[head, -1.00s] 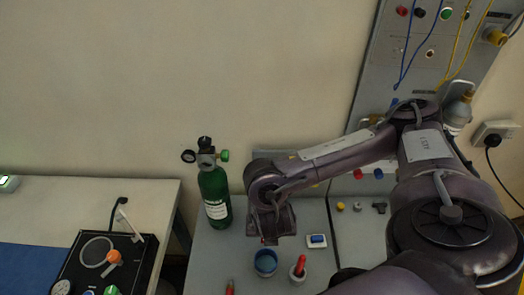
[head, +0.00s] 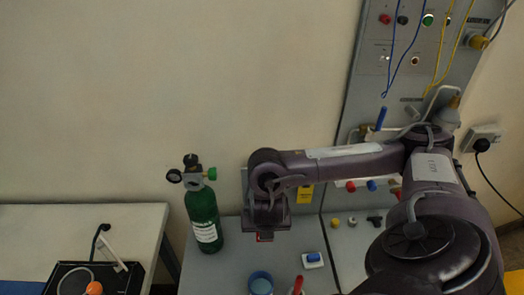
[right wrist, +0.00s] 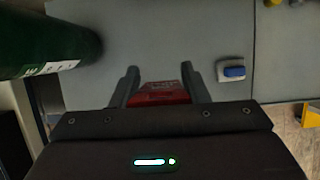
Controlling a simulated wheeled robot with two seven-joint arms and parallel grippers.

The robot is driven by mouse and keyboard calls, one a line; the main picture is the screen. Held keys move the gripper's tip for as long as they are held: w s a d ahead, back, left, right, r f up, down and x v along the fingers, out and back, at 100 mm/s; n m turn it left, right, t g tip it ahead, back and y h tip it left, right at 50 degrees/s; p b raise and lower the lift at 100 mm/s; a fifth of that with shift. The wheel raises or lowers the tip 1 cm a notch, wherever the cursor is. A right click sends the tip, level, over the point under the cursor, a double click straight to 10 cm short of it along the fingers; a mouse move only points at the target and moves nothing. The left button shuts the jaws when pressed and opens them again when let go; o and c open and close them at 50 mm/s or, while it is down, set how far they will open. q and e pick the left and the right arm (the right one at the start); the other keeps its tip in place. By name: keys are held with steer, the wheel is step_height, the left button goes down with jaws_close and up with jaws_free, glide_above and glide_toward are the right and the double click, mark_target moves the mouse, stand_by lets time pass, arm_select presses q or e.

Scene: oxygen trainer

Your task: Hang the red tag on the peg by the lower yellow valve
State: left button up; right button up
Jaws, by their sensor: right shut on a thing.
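My right gripper (head: 264,232) is above the grey worktop, right of the green cylinder. Only a small red part of the tag (head: 265,237) shows below the gripper in the head view. A yellow piece (head: 305,193) shows on the upright back panel, just right of the gripper and partly behind my arm; I cannot tell whether it is a valve. I cannot make out the peg. My left gripper is not in view.
A green cylinder (head: 203,215) with a gauge stands left of the gripper. A blue-and-white block (head: 313,260), a blue cup (head: 261,283) and small knobs (head: 343,221) are on the worktop (head: 228,270). Blue and yellow cords (head: 440,70) hang on the tall panel.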

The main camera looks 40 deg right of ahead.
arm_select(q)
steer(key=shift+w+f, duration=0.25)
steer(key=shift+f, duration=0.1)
arm_select(e)
steer(key=w+d+f, duration=0.1)
steer(key=w+d, duration=0.7)
steer(key=w, duration=0.2)
steer(key=shift+w+d, duration=0.15)
steer(key=shift+d, duration=0.25)
steer(key=shift+f, duration=0.15)
steer(key=shift+f, duration=0.15)
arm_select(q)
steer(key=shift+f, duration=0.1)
arm_select(e)
steer(key=o, duration=0.9)
steer(key=shift+o, duration=0.2)
